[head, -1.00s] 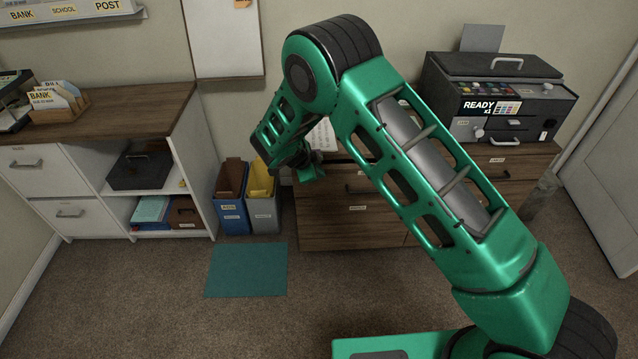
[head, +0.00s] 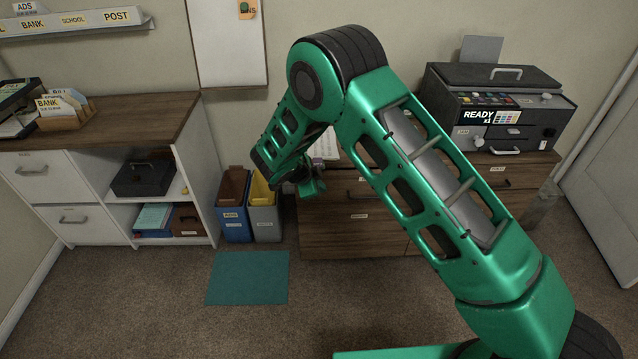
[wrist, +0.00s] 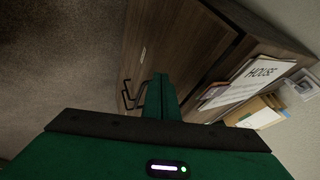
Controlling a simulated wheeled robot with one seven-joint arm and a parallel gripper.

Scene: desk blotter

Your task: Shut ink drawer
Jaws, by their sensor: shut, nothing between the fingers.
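The black printer (head: 545,115) stands on the wooden cabinet at the right in the head view. A row of small coloured blocks (head: 490,99) shows along its upper front, above a "READY" screen (head: 488,118). A light handle (head: 504,151) sits low on its front. I cannot tell which part is the ink drawer, or how far open it is. My gripper (head: 313,186) is shut and empty, in front of the cabinet's left end, well to the left of the printer. In the wrist view its closed fingers (wrist: 160,92) point toward the cabinet front.
The wooden cabinet (head: 345,238) has dark handles, also seen in the wrist view (wrist: 125,93). A "HOUSE" paper (wrist: 255,80) lies on its top. Blue (head: 232,222) and grey bins (head: 265,222) stand left of it. A teal mat (head: 247,278) lies on open carpet. A door is at right.

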